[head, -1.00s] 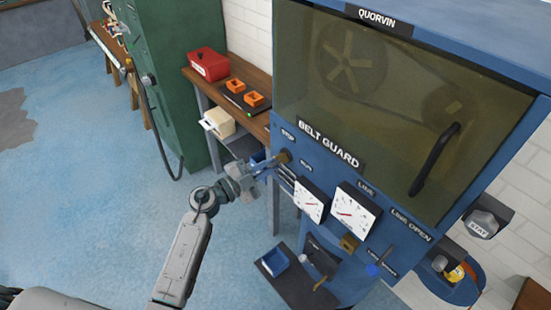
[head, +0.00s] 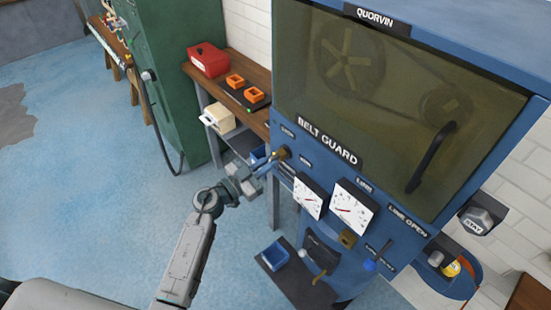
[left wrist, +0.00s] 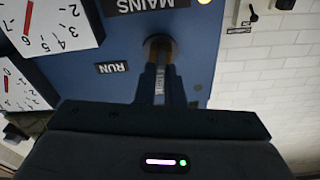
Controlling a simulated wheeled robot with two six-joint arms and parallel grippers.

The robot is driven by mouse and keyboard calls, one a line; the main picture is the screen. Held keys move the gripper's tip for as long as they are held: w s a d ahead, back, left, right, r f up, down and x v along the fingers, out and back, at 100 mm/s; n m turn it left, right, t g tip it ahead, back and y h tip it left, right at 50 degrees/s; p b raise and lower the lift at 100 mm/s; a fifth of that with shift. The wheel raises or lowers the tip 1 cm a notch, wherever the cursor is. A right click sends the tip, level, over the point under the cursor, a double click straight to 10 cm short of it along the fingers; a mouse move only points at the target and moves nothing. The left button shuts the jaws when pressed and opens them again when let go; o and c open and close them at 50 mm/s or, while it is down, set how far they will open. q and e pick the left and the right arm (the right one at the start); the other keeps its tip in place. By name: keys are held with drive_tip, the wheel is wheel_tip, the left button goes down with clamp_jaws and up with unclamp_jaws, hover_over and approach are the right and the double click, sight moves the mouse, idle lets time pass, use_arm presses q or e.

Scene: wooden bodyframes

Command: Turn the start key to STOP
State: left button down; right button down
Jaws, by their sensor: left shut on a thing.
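The start key (head: 284,152) sits in the blue machine's front panel, between the STOP label (head: 288,131) and the RUN label (head: 305,161). In the left wrist view the brass-coloured key switch (left wrist: 160,47) is straight ahead, near an upside-down RUN label (left wrist: 112,68). My left gripper (head: 269,166) reaches it from the left and is shut on the key. Its fingers (left wrist: 160,84) cover part of the key, so its exact angle is hard to tell. My right gripper is not in view.
Two white gauges (head: 351,207) stand out from the panel right of the key. The tinted belt guard (head: 400,100) with a black handle (head: 432,157) is above. A workbench (head: 226,72) with a red box (head: 208,61) stands behind left. Open blue floor lies left.

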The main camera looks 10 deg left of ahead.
use_arm(q)
drive_tip(key=shift+w+r+n, duration=0.1)
drive_tip(key=shift+r+n, duration=0.25)
drive_tip(key=shift+n, duration=0.55)
drive_tip(key=c, duration=1.9)
unclamp_jaws()
drive_tip(key=shift+n, duration=0.3)
drive_tip(key=o, duration=0.4)
drive_tip(key=shift+o, duration=0.2)
drive_tip(key=shift+a+f, duration=0.1)
drive_tip(key=shift+f, duration=0.1)
drive_tip(key=shift+f, duration=0.1)
